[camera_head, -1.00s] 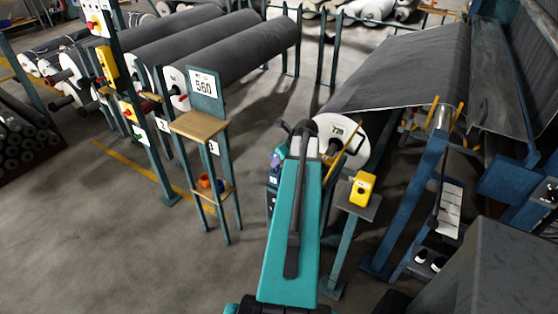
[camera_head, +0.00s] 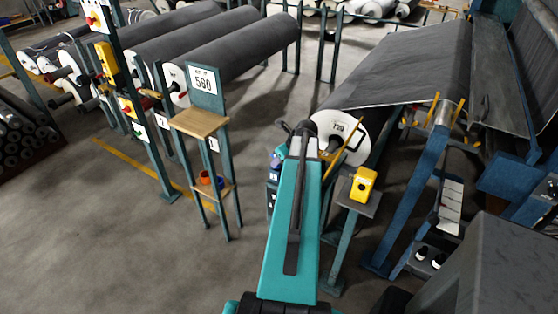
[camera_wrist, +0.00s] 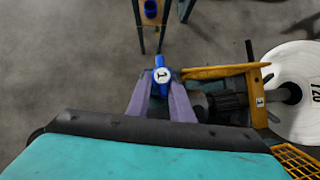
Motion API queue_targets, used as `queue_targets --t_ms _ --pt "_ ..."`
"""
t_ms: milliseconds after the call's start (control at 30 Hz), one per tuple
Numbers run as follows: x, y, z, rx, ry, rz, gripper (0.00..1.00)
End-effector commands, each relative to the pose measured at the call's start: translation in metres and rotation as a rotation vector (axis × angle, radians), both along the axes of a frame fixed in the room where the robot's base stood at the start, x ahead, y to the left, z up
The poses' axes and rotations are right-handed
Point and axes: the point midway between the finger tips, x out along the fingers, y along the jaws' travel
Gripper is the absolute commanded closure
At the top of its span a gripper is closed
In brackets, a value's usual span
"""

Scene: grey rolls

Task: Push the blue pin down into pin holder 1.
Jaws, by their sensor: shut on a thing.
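In the wrist view, my gripper (camera_wrist: 161,92) has two purple-grey fingers closed on the blue pin (camera_wrist: 160,62). A white round face marked "1" (camera_wrist: 161,76) shows between the fingertips, with blue above and below it. I cannot tell whether this face belongs to the pin or to pin holder 1, nor how deep the pin sits.
A yellow bar (camera_wrist: 220,71) and the white end of a grey roll (camera_wrist: 296,85) are close on the right. A wooden stand (camera_head: 200,122) with an orange cup (camera_head: 204,177) is at the left. A yellow box (camera_head: 363,184) stands on a post right of my arm. Open floor lies left.

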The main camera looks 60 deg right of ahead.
Motion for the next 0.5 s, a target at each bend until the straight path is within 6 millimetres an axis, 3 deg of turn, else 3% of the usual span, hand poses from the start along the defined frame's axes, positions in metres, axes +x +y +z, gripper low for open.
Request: queue_targets --t_ms 400,433,500 --pt "0.0001 -0.0001 -0.0021 0.0 -0.001 0.0 1.0" --pt "0.0001 -0.0001 -0.0021 0.0 -0.001 0.0 0.77" --pt "0.0001 -0.0001 -0.0021 0.0 -0.001 0.0 0.65"
